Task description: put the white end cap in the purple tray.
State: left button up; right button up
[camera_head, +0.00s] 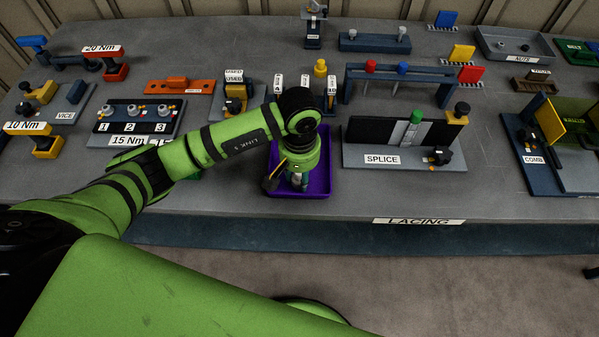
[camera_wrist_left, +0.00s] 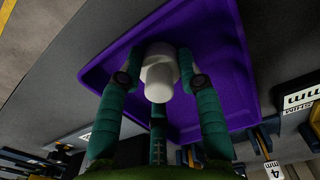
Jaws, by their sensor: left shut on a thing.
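The purple tray (camera_head: 318,188) lies near the front edge of the bench in the head view; its inner floor also fills much of the left wrist view (camera_wrist_left: 225,50). My left gripper (camera_head: 297,182) points down over the tray, with its fingers within the tray's outline. In the left wrist view the teal fingers of the gripper (camera_wrist_left: 160,78) are shut on the white end cap (camera_wrist_left: 158,84), a stepped round piece. The purple floor lies behind the cap; whether the cap touches it I cannot tell. In the head view the cap is mostly hidden by the fingers.
The SPLICE stand (camera_head: 382,160) is just right of the tray. A rack with numbered posts (camera_head: 133,126) stands to the left. A blue gantry (camera_head: 400,72) stands behind to the right. The bench front (camera_head: 345,208) beside the LACING label is clear.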

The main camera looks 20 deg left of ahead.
pick_arm(q)
jog(key=o, duration=0.7)
jog(key=shift+c, duration=0.2)
jog(key=shift+r+p, duration=0.15)
jog(key=shift+p, duration=0.15)
notch_tip(320, 180, up, 11)
jog(key=b, duration=0.4)
jog(key=shift+w, duration=0.1)
jog(key=shift+r, duration=0.5)
